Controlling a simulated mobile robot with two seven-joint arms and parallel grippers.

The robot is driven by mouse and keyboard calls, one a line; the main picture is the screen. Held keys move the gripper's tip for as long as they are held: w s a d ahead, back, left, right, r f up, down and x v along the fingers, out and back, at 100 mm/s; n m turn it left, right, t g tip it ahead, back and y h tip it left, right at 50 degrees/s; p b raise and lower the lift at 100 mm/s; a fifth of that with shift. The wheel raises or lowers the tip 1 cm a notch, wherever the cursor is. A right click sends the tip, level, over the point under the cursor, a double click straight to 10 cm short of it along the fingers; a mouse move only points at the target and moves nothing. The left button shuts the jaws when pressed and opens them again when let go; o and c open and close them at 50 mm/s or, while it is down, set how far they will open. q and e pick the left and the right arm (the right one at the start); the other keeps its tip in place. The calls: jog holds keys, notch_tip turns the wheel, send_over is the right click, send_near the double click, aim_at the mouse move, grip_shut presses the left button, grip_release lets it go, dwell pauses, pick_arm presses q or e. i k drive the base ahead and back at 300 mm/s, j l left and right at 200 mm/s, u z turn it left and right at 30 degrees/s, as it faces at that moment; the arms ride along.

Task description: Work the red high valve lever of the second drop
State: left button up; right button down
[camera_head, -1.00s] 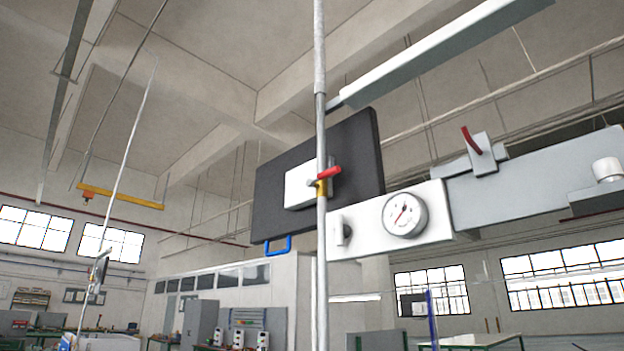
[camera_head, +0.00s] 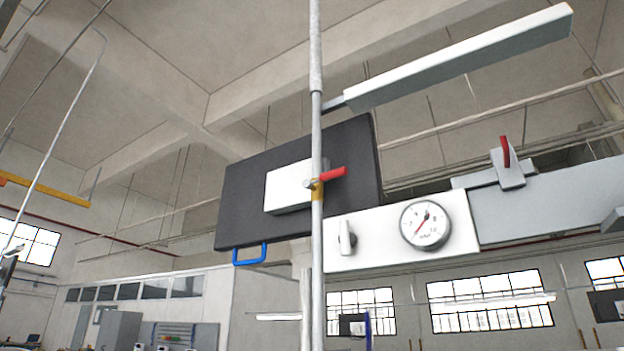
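A vertical grey pipe drop (camera_head: 317,120) stands in the middle of the head view. On it is a brass valve body (camera_head: 317,191) with a red lever (camera_head: 331,174) that points right, close to horizontal. A second red lever (camera_head: 505,151) stands nearly upright on a grey block at the right; I cannot tell which lever belongs to the second drop. Another thin pipe drop (camera_head: 57,135) shows farther off at the left. Neither of my grippers is in view, and nothing visible touches either lever.
Behind the pipe are a dark panel (camera_head: 240,195) with a blue handle (camera_head: 249,255) and a white plate (camera_head: 384,240) with a round gauge (camera_head: 426,225). A white beam (camera_head: 460,55) slants above right. The space left of the panel looks open.

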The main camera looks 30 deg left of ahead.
aim_at(307, 185)
jog(key=k+j, duration=0.1)
jog(key=j, duration=1.3)
jog(key=k, duration=0.05)
